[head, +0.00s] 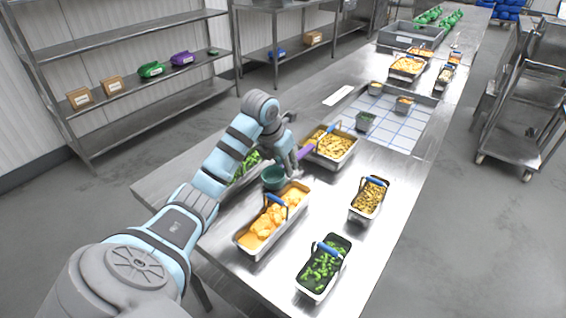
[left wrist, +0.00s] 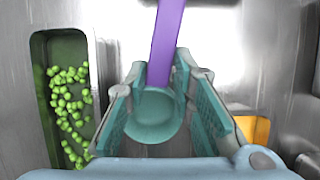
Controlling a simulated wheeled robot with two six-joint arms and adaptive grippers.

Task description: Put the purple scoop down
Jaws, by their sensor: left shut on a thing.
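The purple scoop shows as a purple handle (head: 306,152) sticking out to the right of my left gripper (head: 291,164). In the left wrist view the handle (left wrist: 166,40) runs up and away from between the fingers of my left gripper (left wrist: 164,75), which is shut on it. A round teal cup (head: 273,178) is just below and left of the gripper; it also shows between the fingers in the left wrist view (left wrist: 153,118). I cannot tell if it is joined to the purple handle. My right gripper is not in view.
Around the gripper stand a pan of orange food (head: 240,238), a pan of yellow food (head: 345,160) and a pan of green food (left wrist: 40,95). Smaller pans of brown food (head: 356,212) and broccoli (head: 344,268) stand nearer the right edge. Bare steel table (head: 310,225) lies between them.

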